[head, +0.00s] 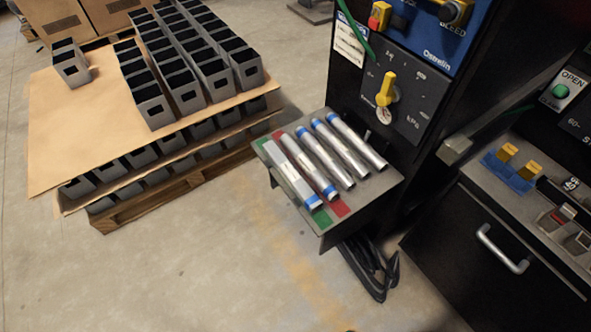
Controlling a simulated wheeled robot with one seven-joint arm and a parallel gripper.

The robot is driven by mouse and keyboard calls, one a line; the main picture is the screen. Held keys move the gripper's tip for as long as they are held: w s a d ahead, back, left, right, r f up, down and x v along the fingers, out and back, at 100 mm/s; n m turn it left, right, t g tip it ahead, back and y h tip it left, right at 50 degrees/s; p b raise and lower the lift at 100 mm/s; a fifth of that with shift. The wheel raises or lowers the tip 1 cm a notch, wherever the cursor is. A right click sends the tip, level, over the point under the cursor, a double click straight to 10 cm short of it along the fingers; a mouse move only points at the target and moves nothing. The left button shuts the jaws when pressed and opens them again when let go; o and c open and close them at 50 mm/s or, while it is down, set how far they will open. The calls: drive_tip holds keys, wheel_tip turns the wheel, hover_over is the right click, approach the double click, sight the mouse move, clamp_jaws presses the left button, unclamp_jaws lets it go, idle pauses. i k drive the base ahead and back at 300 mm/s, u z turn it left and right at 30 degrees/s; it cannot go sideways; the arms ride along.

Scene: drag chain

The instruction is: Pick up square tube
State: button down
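The square tube (288,170) appears to be the leftmost silver tube on a small grey shelf (372,199). It looks flat-sided, with a blue band near its front end, and lies over a green strip. A second silver tube (309,163) lies close to its right over a red strip, with a blue band near its front end. My gripper is not in view.
A black machine panel with a yellow knob (386,89) rises behind the shelf. A black looped object (372,268) is below the shelf. A pallet (170,183) with many dark open boxes stands at left. A cabinet handle (502,250) juts out at right. The floor in front is clear.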

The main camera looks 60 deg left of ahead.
sight(310, 201)
drive_tip(key=u, duration=2.2)
drive_tip(key=k, duration=0.75)
drive_tip(key=u, duration=0.4)
drive_tip(key=i, duration=1)
